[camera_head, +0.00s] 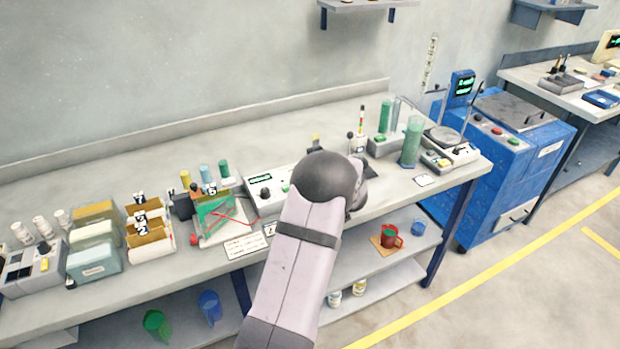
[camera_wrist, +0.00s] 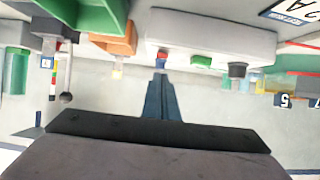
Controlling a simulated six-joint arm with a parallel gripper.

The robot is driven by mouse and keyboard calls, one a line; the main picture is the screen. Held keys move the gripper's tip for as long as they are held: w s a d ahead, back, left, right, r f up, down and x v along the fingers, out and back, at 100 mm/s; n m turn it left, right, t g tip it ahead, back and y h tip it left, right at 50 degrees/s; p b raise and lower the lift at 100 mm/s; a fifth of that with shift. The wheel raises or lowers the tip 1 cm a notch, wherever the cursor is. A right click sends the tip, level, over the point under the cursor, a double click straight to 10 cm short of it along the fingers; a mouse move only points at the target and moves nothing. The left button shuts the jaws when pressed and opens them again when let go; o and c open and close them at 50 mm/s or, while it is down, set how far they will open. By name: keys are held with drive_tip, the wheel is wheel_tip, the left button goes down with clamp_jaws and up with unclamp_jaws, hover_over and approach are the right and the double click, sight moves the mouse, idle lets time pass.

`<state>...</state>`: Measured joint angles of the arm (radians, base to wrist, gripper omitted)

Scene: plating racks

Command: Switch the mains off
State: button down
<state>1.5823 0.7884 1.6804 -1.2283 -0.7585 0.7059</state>
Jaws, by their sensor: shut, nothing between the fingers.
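A pale box, which looks like the power supply (camera_head: 262,190), stands on the bench beside my arm in the head view, with a lit display and a dark knob. In the wrist view a pale box front (camera_wrist: 215,38) carries a small red part (camera_wrist: 162,55), a green part (camera_wrist: 201,62) and a black knob (camera_wrist: 237,70). I cannot tell for certain which is the mains switch. My gripper (camera_wrist: 160,78) is shut and empty, its fingertips close to the red part; contact cannot be told. In the head view my arm hides the gripper and part of the bench.
Green cylinders (camera_head: 411,142) and a balance (camera_head: 447,152) stand to the right. A ball-topped lever (camera_wrist: 67,98) is near my gripper.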

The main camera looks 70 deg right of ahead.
drive_tip(key=shift+s+a+f, duration=0.1)
drive_tip(key=shift+s+f, duration=0.05)
drive_tip(key=shift+f, duration=0.75)
drive_tip(key=f+b, duration=0.1)
drive_tip(key=b, duration=0.1)
drive_tip(key=shift+s+a+f+b, duration=0.1)
drive_tip(key=shift+f+b, duration=0.1)
drive_tip(key=shift+b, duration=0.15)
drive_tip(key=shift+a+r+t+h, duration=0.1)
drive_tip(key=shift+r+t+h, duration=0.15)
drive_tip(key=shift+t+h, duration=0.05)
drive_tip(key=shift+r+p, duration=0.15)
drive_tip(key=shift+p, duration=0.15)
drive_tip(key=shift+r+p, duration=0.7)
drive_tip(key=shift+r, duration=0.1)
